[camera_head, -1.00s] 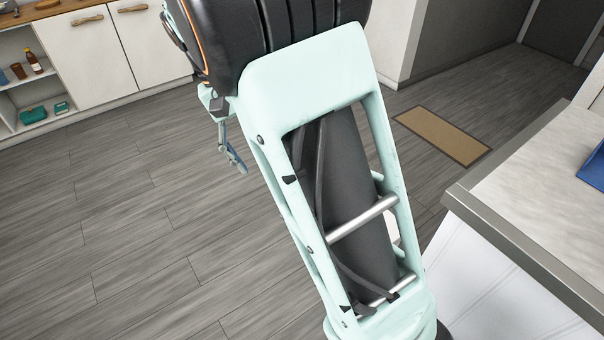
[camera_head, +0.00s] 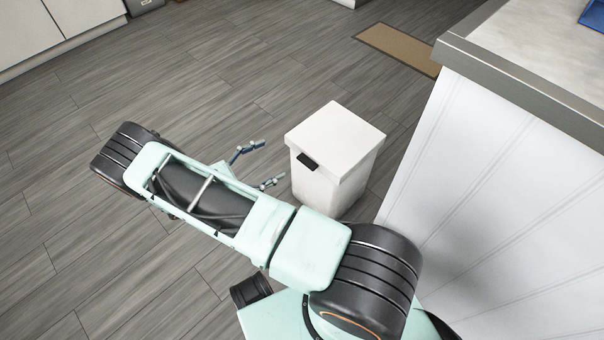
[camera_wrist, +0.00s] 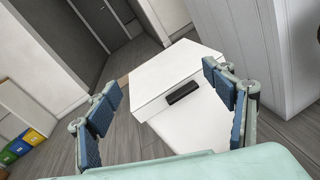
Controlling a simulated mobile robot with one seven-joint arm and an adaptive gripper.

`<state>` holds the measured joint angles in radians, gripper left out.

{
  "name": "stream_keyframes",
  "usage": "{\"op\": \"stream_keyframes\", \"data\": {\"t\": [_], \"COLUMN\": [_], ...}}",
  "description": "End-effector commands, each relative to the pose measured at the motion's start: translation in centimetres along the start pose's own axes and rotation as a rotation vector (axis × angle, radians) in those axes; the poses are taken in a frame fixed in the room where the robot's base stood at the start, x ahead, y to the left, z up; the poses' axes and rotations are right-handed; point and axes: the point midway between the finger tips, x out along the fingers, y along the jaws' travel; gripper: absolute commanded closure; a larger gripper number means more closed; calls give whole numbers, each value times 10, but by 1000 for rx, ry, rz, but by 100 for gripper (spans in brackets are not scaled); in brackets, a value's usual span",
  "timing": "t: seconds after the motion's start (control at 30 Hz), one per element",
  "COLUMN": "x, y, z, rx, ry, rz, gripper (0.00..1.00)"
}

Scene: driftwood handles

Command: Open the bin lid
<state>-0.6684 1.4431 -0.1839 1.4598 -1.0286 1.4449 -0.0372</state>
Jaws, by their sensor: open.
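A white bin (camera_head: 325,185) stands on the floor right of my gripper in the head view. Its flat white lid (camera_head: 335,130) is closed, with a small black handle (camera_head: 308,162) at the front edge. In the wrist view the lid (camera_wrist: 170,75) and the black handle (camera_wrist: 183,93) lie ahead between the fingers. My gripper (camera_head: 258,165) is open and empty, its two blue-padded fingers apart and pointing at the bin. The fingers also show in the wrist view (camera_wrist: 165,108). They look apart from the bin.
A white panelled counter (camera_head: 490,170) with a grey-edged top stands close to the right of the bin. A brown mat (camera_head: 400,48) lies on the floor behind. Coloured boxes (camera_wrist: 22,146) show at the left of the wrist view. The wood floor left of the bin is clear.

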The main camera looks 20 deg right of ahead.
Motion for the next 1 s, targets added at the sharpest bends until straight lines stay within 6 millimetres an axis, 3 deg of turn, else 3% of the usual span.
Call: {"op": "stream_keyframes", "data": {"t": [0.03, 0.1, 0.3, 0.53, 1.0], "x": [6, 11, 19, 33, 113], "y": [-14, -25, -46, -47, -31], "z": [-32, -57, -100, -106, -103], "rx": [-60, -129, -249, -271, -270], "ry": [-17, -33, -57, -62, -61], "rz": [41, 95, 187, 202, 200], "gripper": [25, 25, 25, 25, 25]}}
